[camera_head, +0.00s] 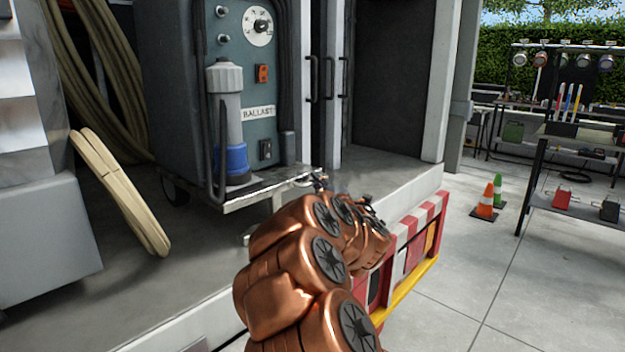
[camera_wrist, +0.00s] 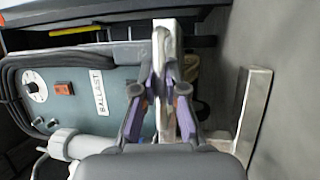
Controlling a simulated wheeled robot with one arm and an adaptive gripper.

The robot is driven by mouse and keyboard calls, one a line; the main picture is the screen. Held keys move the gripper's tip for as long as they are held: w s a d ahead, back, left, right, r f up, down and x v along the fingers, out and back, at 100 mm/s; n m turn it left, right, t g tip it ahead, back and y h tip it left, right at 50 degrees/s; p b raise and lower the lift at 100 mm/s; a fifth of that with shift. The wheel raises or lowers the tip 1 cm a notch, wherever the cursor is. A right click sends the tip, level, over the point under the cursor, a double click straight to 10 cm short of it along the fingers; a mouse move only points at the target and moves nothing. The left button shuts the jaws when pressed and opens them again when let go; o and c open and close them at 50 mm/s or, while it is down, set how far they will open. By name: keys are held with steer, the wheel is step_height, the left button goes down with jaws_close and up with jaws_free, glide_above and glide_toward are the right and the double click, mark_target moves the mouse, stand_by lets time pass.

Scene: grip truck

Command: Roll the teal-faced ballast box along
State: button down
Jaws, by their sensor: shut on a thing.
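The ballast box (camera_head: 255,85) is a tall dark cabinet with a teal face, a dial, an orange switch and a "BALLAST" label. It stands upright on a low wheeled base with a silver front rail (camera_head: 250,196). Its teal face also shows sideways at the left of the wrist view (camera_wrist: 75,88). My gripper (camera_head: 320,183) is at the right end of the rail. In the wrist view my gripper (camera_wrist: 161,85) has its fingers on both sides of the silver rail (camera_wrist: 166,35), shut on it. My copper arm hides part of the floor edge.
The box stands on a raised grey truck floor (camera_head: 195,255), with its edge at the front and right. Cones (camera_head: 486,203) and a rack (camera_head: 575,135) stand on the ground.

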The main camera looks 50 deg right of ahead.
steer(key=shift+s+d, duration=0.2)
steer(key=shift+s, duration=0.45)
steer(key=shift+f, duration=0.1)
steer(key=c, duration=1.5)
jaws_free()
steer(key=shift+s, duration=0.15)
steer(key=o, duration=0.3)
steer(key=shift+a, duration=0.1)
steer(key=shift+w, duration=0.2)
